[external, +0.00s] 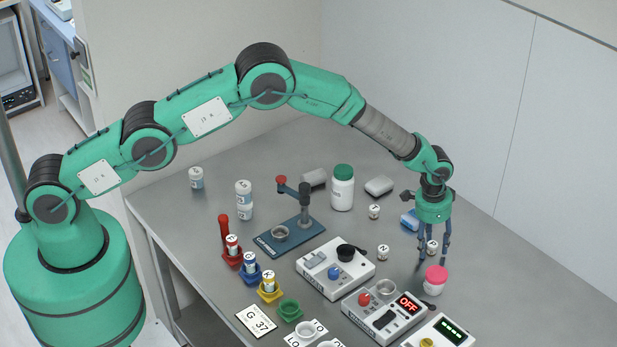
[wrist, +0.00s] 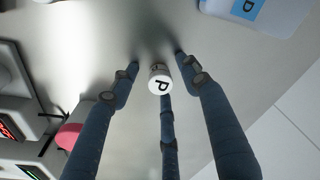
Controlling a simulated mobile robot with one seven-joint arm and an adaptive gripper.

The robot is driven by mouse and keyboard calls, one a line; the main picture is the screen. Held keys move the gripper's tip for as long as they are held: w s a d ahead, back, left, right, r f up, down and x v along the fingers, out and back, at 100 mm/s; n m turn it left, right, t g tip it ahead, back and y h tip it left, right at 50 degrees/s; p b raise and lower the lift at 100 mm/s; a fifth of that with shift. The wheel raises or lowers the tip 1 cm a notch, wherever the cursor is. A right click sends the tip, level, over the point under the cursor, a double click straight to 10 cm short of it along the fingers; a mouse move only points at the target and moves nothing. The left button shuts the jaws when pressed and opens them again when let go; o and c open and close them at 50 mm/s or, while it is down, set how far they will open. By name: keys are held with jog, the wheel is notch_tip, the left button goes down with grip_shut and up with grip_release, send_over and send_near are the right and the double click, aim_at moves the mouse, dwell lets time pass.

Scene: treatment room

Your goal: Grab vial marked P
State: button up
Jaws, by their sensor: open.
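The vial marked P (wrist: 160,80) is a small white vial with a black P on its lid. In the wrist view it stands on the table between the spread fingers of my gripper (wrist: 158,75), with no finger seen closed on it. In the external view a small vial (external: 432,247) stands between the finger ends of my gripper (external: 433,250). Its letter is too small to read there. My gripper points down over it, open and empty.
A pink-lidded jar (external: 435,280) stands close in front of my gripper. A blue-labelled box (external: 409,220) lies just behind. Other small vials (external: 383,253) (external: 374,211) stand to the left. Devices with displays (external: 390,312) fill the table's front.

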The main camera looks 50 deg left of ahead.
aim_at(432, 244)
jog(key=c, duration=1)
jog(key=shift+r, duration=0.1)
jog(key=shift+c, duration=0.2)
notch_tip(432, 244, up, 10)
dwell(0.4)
